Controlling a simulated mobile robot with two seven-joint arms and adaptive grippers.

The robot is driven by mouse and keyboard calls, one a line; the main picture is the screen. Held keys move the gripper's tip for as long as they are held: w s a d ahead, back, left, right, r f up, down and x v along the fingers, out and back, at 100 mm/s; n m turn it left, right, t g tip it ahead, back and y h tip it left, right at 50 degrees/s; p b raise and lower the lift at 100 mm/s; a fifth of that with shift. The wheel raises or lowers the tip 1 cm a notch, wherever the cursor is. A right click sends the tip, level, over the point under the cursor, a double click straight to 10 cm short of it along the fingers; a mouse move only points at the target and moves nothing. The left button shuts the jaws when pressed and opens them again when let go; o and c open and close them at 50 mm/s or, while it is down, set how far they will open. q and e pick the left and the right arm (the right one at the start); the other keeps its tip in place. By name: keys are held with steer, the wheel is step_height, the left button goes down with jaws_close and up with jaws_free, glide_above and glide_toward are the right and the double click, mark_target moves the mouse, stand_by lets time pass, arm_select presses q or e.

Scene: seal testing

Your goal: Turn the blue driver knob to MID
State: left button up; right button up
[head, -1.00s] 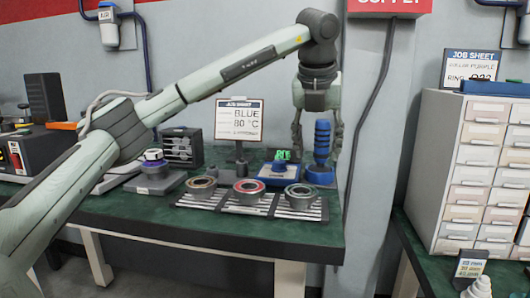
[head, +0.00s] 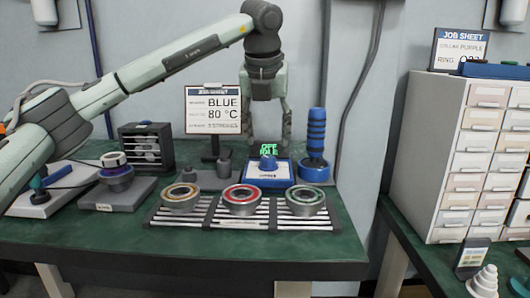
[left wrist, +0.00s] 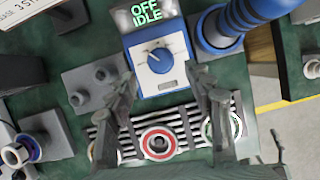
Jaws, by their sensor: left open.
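The blue and white driver box (head: 267,176) stands at the back of the green bench. Its blue knob (head: 268,162) is on the front panel, and a green display (head: 268,149) behind it reads OFF IDLE. In the left wrist view the knob (left wrist: 160,59) has a white pointer line tilted to the upper left. My left gripper (head: 267,138) points down above and behind the knob in the head view, open and empty. In the left wrist view its spread fingers (left wrist: 166,78) are apart from the knob. My right gripper is not in view.
A tall blue-handled pump (head: 316,135) stands close to the right of the driver. Several bearing rings, including a red one (head: 243,199), lie on slatted racks in front. A job sheet (head: 212,110) reading BLUE 80 °C stands behind left. A drawer cabinet (head: 460,155) is at right.

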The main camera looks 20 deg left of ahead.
mark_target(268, 158)
arm_select(q)
steer(key=x, duration=0.6)
steer(key=c, duration=1.1)
